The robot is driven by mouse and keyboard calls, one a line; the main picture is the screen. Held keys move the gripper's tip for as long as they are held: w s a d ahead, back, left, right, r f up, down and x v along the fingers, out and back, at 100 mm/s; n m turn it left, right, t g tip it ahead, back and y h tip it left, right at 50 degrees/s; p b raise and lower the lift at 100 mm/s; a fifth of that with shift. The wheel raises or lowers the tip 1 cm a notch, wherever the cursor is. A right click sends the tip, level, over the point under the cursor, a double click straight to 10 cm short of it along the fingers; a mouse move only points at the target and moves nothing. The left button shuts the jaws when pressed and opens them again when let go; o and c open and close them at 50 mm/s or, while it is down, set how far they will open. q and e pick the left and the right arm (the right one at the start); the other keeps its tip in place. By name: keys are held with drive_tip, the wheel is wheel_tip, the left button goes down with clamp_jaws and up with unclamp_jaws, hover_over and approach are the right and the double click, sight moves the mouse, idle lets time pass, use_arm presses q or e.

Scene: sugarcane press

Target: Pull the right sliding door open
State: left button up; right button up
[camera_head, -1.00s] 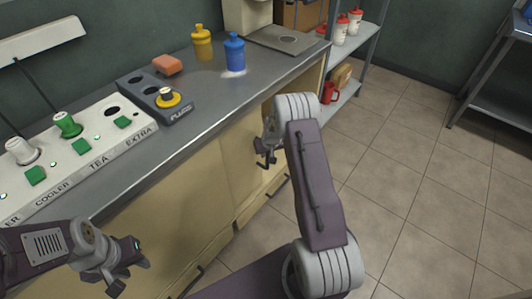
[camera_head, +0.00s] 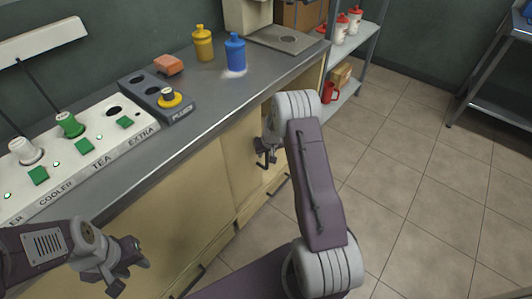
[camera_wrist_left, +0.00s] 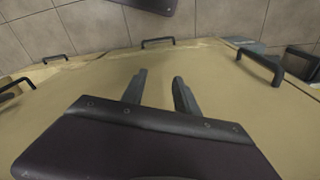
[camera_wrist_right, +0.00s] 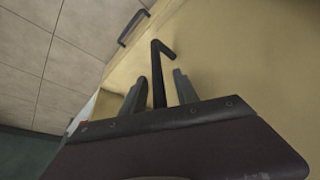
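The right sliding door (camera_head: 241,146) is a tan panel under the counter, seen in the head view partly behind my right arm. Its dark upright handle (camera_wrist_right: 158,80) shows in the right wrist view. My right gripper (camera_head: 264,160) is at this door, and in the right wrist view its fingers (camera_wrist_right: 158,90) are open, one on each side of the handle, with gaps visible. My left gripper (camera_head: 130,275) is at the lower left of the head view, in front of the cabinet. In the left wrist view its fingers (camera_wrist_left: 158,88) are apart and empty.
The metal counter (camera_head: 215,105) above carries a yellow bottle (camera_head: 203,44), a blue bottle (camera_head: 235,54), an orange sponge (camera_head: 168,65) and a switch panel (camera_head: 80,160). A drawer handle (camera_head: 278,186) sits below the door. A shelf rack (camera_head: 350,65) stands beyond. The tiled floor (camera_head: 410,190) at right is clear.

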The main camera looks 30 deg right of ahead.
drive_tip(key=p+v, duration=0.2)
drive_tip(key=v, duration=0.6)
drive_tip(key=s+a+r+n+g, duration=0.1)
drive_tip(key=s+a+r, duration=0.2)
drive_tip(key=s+a, duration=0.3)
drive_tip(key=s+a+r+g+y, duration=0.1)
drive_tip(key=s+a+r, duration=0.25)
drive_tip(key=s, duration=0.55)
drive_tip(key=s+a+r+n+g, duration=0.1)
drive_tip(key=s+a+r, duration=0.1)
drive_tip(key=s+a, duration=0.45)
wheel_tip(320, 180, up, 26)
drive_tip(key=s+p, duration=0.2)
drive_tip(key=p, duration=2.4)
drive_tip(key=shift+d+r, duration=0.15)
drive_tip(key=shift+d, duration=0.25)
